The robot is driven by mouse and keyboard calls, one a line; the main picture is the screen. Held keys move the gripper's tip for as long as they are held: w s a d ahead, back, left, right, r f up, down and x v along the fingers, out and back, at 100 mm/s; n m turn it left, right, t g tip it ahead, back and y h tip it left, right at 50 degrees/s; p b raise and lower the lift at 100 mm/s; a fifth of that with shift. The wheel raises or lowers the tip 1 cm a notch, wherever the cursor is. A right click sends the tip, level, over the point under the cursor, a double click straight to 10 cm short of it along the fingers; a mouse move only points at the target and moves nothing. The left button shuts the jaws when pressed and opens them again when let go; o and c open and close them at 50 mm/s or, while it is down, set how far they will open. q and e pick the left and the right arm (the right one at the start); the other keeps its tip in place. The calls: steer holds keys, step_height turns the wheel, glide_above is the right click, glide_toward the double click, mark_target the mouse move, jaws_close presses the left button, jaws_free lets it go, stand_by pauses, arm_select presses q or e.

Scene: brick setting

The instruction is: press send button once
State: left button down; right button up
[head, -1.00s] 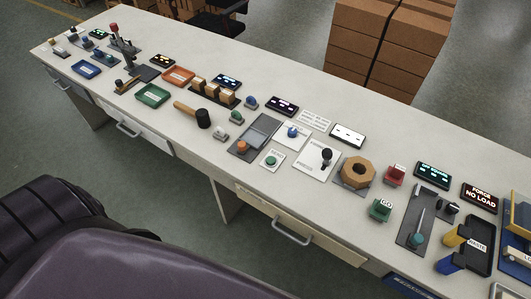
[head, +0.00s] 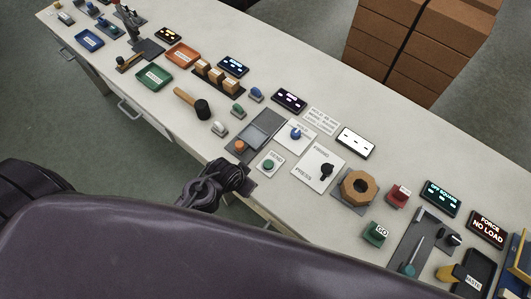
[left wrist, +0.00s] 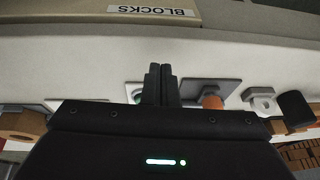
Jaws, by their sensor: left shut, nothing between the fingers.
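A small green button (head: 268,165) sits on a white plate near the bench's front edge; its lettering is too small to read. My right gripper is out of view.
A white plate with a black switch (head: 326,171) and a blue knob (head: 295,133) lie right of the green button. A mallet (head: 202,108) lies to the left. A BLOCKS label (left wrist: 150,11) is on the front below.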

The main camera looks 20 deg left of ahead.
mark_target(265, 165)
arm_select(q)
steer(key=w+r+m, duration=0.1)
steer(key=w, duration=0.1)
steer(key=w+d+r+m+t, duration=0.1)
steer(key=w+m, duration=0.1)
steer(key=w+r+m+t+h, duration=0.1)
steer(key=r, duration=0.1)
steer(key=shift+w+d+p, duration=0.25)
steer(key=shift+w+p, duration=0.1)
steer(key=shift+w, duration=0.05)
step_height(265, 165, up, 6)
steer(key=w+d+m+h+p, duration=0.1)
steer(key=m+h, duration=0.4)
steer(key=m, duration=0.5)
steer(key=shift+w+d+f, duration=0.2)
steer(key=shift+w+d, duration=0.55)
steer(key=shift+w, duration=0.05)
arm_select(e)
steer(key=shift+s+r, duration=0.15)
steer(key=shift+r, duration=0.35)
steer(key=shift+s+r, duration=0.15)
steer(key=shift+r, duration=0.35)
arm_select(q)
steer(key=shift+f, duration=0.1)
